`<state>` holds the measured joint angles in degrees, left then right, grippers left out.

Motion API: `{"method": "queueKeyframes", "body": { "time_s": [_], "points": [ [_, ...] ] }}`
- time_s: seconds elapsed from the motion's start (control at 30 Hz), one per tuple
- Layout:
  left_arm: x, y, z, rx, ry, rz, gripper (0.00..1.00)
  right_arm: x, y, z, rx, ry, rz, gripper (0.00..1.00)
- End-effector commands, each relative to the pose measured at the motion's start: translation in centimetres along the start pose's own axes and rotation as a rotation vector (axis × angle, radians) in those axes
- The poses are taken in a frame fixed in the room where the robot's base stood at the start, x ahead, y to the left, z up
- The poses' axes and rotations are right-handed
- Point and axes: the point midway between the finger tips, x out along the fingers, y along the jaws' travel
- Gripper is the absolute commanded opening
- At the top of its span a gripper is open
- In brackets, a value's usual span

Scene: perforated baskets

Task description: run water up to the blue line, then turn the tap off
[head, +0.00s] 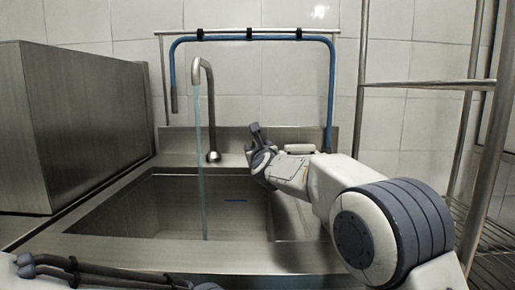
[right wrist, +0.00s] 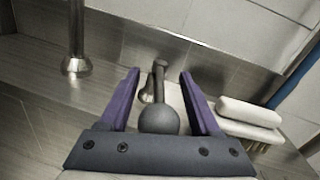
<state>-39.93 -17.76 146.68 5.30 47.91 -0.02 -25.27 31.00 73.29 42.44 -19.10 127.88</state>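The metal tap (head: 212,110) rises behind the sink (head: 120,215), and a thin stream of water (head: 200,160) falls from its spout into the basin. A short blue line (head: 235,201) shows on the basin's back wall. The water surface cannot be made out. My right gripper (head: 260,142) is at the back rim, right of the tap. In the right wrist view my right gripper (right wrist: 158,82) is open, its purple fingers on both sides of a grey lever with a round base (right wrist: 158,121), with gaps on each side. My left gripper is out of view.
A pale block-like brush (right wrist: 248,118) lies right of the right gripper; it also shows in the head view (head: 299,149). A steel box (head: 85,120) stands left of the sink. A blue hose (head: 331,95) hangs behind; a rack post (head: 361,80) stands right.

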Motion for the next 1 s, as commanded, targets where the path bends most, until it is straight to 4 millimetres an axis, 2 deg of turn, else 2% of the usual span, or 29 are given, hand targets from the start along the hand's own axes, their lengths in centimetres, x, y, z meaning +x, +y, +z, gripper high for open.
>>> {"method": "queueKeyframes", "body": {
  "time_s": [0.27,0.7,0.83,1.0],
  "points": [
    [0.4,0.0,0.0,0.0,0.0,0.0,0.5,-0.8,0.1,0.0,0.0,-0.001,0.0,0.64],
    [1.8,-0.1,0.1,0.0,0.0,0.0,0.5,-8.4,0.1,0.0,0.0,-0.001,0.002,0.64],
    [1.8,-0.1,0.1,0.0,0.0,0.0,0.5,-9.8,0.0,0.0,0.0,-0.001,0.0,0.64],
    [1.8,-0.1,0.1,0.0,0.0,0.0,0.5,-10.5,0.0,-0.1,0.0,0.001,0.0,0.64]
  ]
}}
